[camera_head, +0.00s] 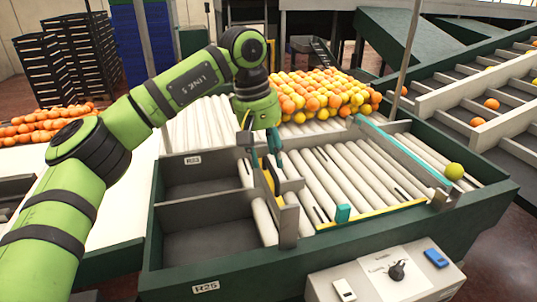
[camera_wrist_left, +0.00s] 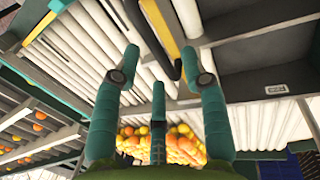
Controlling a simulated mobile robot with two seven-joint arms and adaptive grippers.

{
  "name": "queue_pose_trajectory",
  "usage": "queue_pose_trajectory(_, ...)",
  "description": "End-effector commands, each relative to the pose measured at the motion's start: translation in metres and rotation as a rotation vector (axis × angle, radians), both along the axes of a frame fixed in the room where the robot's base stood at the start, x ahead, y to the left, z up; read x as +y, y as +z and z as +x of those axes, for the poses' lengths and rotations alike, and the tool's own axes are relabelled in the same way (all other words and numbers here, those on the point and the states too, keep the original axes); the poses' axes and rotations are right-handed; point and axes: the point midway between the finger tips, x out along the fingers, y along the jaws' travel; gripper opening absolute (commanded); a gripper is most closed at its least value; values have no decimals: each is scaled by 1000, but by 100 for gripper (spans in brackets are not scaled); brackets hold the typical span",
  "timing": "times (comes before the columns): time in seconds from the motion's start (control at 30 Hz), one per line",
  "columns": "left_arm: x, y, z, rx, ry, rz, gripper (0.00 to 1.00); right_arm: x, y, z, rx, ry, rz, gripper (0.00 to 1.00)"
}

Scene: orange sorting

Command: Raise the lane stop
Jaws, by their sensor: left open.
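My left gripper (camera_head: 266,150) reaches down over the roller table. In the left wrist view its teal fingers (camera_wrist_left: 161,56) are spread, with nothing held between them. A grey and yellow bar (camera_head: 268,184), which looks like the lane stop, stands below the fingers, between the rollers and the dark bins. In the left wrist view its yellow strip (camera_wrist_left: 161,28) runs up from between the fingertips. A black hooked handle (camera_wrist_left: 176,71) shows near the right fingertip; I cannot tell whether they touch. The gripper partly hides the bar. My right gripper is not in view.
Oranges and yellow fruit (camera_head: 318,95) are piled behind the rollers (camera_head: 330,175). A yellow-green fruit (camera_head: 454,171) sits at the right lane. Two dark bins (camera_head: 205,243) lie left. A control box (camera_head: 375,280) with a knob stands in front.

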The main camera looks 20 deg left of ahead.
Motion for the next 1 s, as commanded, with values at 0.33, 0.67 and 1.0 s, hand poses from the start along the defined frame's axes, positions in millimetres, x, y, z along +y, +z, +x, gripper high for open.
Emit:
queue_pose_trajectory(0.33,10,71,-7,-5,0,-2,44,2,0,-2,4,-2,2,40)
queue_pose_trajectory(0.67,17,109,-12,-3,-1,-1,44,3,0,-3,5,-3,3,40)
queue_pose_trajectory(1.0,18,110,-12,-2,-1,-1,44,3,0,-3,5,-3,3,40)
